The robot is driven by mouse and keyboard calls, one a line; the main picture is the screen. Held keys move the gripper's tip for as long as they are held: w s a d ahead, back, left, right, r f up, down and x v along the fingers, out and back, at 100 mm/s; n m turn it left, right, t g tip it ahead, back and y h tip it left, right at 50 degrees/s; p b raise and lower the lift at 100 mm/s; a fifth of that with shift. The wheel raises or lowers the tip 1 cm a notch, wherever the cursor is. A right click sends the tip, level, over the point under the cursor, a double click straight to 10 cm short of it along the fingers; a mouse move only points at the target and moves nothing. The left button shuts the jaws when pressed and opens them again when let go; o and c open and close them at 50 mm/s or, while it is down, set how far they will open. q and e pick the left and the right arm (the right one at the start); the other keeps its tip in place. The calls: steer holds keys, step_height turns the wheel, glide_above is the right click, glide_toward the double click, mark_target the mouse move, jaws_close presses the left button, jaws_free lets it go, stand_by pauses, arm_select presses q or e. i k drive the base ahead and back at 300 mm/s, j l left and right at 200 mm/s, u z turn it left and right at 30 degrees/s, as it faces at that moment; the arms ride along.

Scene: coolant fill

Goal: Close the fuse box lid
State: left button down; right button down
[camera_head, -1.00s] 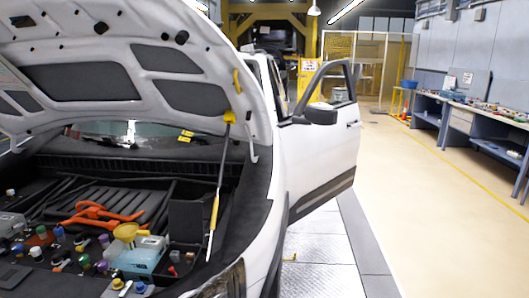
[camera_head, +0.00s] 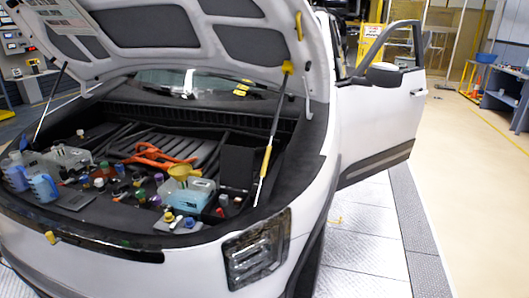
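In the head view, a dark flat panel (camera_head: 237,166) stands upright at the right side of the open engine bay. It looks like the raised fuse box lid, with small red and white parts (camera_head: 222,203) low in front of it. The box under it is too small and dark to make out clearly. Neither of my grippers is in view.
The white car's hood (camera_head: 205,40) is up, held by a prop rod (camera_head: 268,150). Orange pliers-like handles (camera_head: 155,156), a yellow funnel (camera_head: 184,172), a light blue container (camera_head: 187,194) and blue jugs (camera_head: 42,185) crowd the bay. The car door (camera_head: 378,120) stands open.

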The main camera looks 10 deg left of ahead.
mark_target(236, 167)
steer(key=i+l+z, duration=0.7)
steer(key=i+z, duration=0.2)
steer(key=i, duration=0.15)
steer(key=i+l, duration=0.1)
steer(key=i, duration=0.5)
steer(key=i+l, duration=0.15)
steer(key=i, duration=0.45)
steer(key=i+u, duration=0.3)
steer(key=u, duration=0.15)
steer(key=i+u, duration=0.4)
steer(key=i+l+u, duration=0.1)
steer(key=u, duration=0.35)
steer(key=i+l+u, duration=0.3)
steer(key=u, duration=0.15)
steer(key=i+l+u, duration=0.4)
steer(key=i+u, duration=0.15)
steer(key=u, duration=0.35)
steer(key=i+l+u, duration=0.1)
steer(key=u, duration=0.35)
steer(key=i+l+u, duration=0.1)
steer(key=l+u, duration=0.15)
steer(key=u, duration=0.25)
steer(key=l+u, duration=0.2)
steer(key=u, duration=0.25)
steer(key=i+l+u, duration=0.1)
steer(key=l+u, duration=0.15)
steer(key=u, duration=0.25)
